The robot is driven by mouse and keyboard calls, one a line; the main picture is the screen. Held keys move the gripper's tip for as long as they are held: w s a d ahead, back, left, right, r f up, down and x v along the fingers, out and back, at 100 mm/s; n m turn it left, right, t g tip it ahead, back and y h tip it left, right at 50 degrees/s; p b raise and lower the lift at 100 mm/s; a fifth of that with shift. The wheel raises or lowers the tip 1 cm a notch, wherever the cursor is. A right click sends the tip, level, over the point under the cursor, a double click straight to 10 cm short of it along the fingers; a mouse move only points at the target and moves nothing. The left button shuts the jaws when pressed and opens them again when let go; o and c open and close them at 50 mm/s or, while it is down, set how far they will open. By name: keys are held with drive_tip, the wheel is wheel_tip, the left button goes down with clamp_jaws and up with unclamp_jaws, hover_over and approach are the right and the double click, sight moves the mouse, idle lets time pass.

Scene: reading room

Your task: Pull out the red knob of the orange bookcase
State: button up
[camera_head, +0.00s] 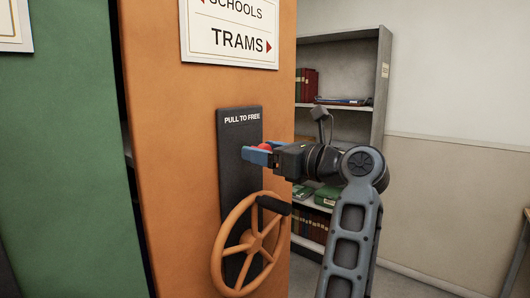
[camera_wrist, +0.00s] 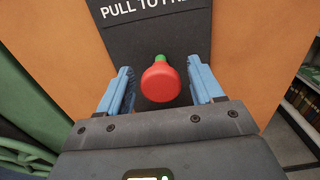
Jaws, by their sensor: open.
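The orange bookcase (camera_head: 170,120) stands in the middle of the head view, with a dark plate (camera_head: 240,122) marked "PULL TO FREE" on its end panel. The red knob (camera_head: 264,147) is on this plate, partly hidden by my gripper (camera_head: 258,152). In the wrist view the red knob (camera_wrist: 161,82) shows a round face and a green stem behind it. My gripper (camera_wrist: 160,92) is open, with one blue finger on each side of the knob. Gaps show between the knob and both fingers.
An orange handwheel (camera_head: 256,243) with a black grip sits just below my gripper. A green bookcase (camera_head: 65,150) stands to the left, past a narrow gap. A grey shelf (camera_head: 385,70) with books is behind my arm.

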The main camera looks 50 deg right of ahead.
drive_tip(key=shift+s, duration=0.1)
drive_tip(key=s+b, duration=0.1)
drive_tip(key=s, duration=0.6)
drive_tip(key=shift+s, duration=0.3)
drive_tip(key=shift+d, duration=0.15)
